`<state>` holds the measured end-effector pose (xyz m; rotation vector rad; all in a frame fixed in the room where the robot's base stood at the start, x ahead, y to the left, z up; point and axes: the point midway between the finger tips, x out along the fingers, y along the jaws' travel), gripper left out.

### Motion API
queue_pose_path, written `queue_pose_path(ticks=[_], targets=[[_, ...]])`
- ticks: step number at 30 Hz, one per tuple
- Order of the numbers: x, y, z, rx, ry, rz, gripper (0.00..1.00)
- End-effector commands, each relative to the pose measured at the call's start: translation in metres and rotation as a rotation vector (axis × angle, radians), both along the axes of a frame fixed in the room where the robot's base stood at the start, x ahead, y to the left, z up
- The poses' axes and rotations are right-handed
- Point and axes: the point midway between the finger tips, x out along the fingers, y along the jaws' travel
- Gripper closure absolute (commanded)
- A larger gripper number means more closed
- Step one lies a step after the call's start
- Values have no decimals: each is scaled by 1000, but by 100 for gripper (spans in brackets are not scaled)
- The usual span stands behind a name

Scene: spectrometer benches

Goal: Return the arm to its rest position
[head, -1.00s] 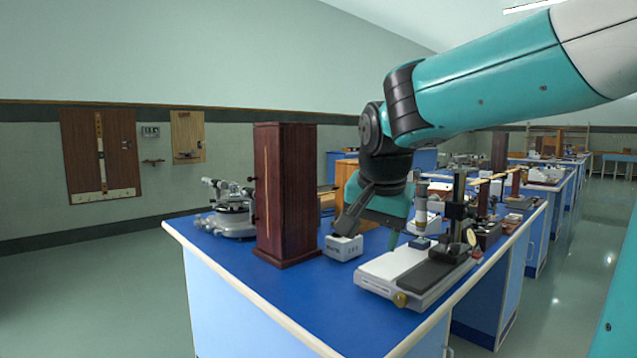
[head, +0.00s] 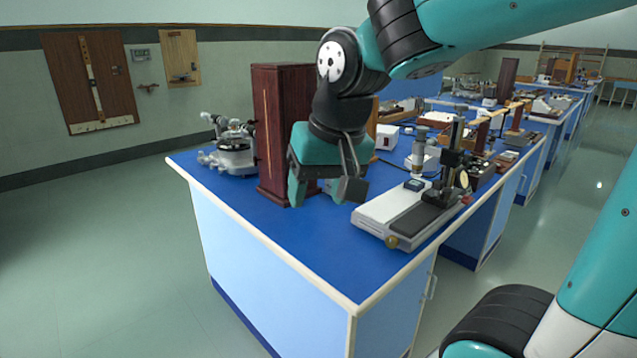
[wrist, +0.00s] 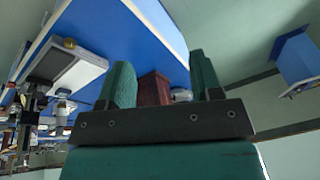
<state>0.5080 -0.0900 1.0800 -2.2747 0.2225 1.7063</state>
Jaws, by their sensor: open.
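My gripper (head: 318,190) hangs from my teal arm over the near bench, in front of the dark wooden cabinet (head: 283,110). In the wrist view my gripper (wrist: 163,85) has its two green fingers spread apart with nothing between them that it holds. The cabinet (wrist: 153,89) shows behind the gap between the fingers. In the head view part of the cabinet is hidden behind my gripper.
The blue bench top (head: 330,265) has bare room at its front. A microscope-like instrument on a white base (head: 385,213) stands right of my gripper. A grey spectrometer (head: 232,150) stands at the left. A white box (head: 387,137) sits farther back. More benches run behind.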

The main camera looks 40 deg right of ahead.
Motion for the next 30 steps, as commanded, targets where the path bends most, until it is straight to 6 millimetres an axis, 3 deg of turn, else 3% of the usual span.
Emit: queue_pose_path(ticks=[13, 17, 22, 26, 30], targets=[[-3, 7, 3, 4, 6, 39, 41], [-27, 52, 13, 35, 38, 326, 41], [-81, 113, 21, 110, 70, 773, 41], [-106, 134, 21, 149, 75, 939, 41], [-109, 136, 18, 155, 75, 965, 41]])
